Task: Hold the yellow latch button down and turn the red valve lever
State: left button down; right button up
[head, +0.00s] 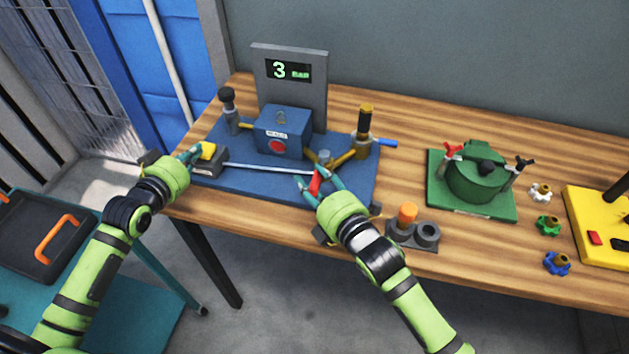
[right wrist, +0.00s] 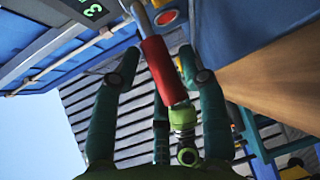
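The yellow latch button (head: 208,148) sits on a dark block at the left end of the blue base plate. My left gripper (head: 196,152) is at its left side, with fingertips close against it; I cannot tell whether they press it or how far they are open. The red valve lever (head: 316,182) is at the front of the plate, by the end of a thin metal rod. My right gripper (head: 319,183) has its fingers on both sides of the lever. In the right wrist view the red lever (right wrist: 162,70) lies between the spread fingers, with gaps visible beside it.
A blue box with a red round mark (head: 283,132) and a display reading 3 (head: 289,70) stand behind. A grey holder with an orange peg (head: 408,215) is right of my right gripper. A green pot fixture (head: 473,185) and a yellow unit (head: 590,215) stand further right.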

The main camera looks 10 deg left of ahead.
grip_shut()
jog(key=shift+d+r+n+g+y, duration=0.1)
jog(key=shift+d+n+g+y, duration=0.3)
jog(key=shift+n+g+y, duration=0.25)
jog(key=shift+d+r+n+g+y, duration=0.1)
jog(key=shift+d+n+g+y, duration=0.25)
jog(key=shift+n+g+y, duration=0.25)
jog(key=shift+d+f+n+g+y, duration=0.1)
jog(key=shift+d+n+g+y, duration=0.15)
jog(key=o, duration=0.7)
grip_release()
jog(key=shift+c, duration=0.2)
jog(key=shift+d, duration=0.1)
jog(key=shift+f, duration=0.1)
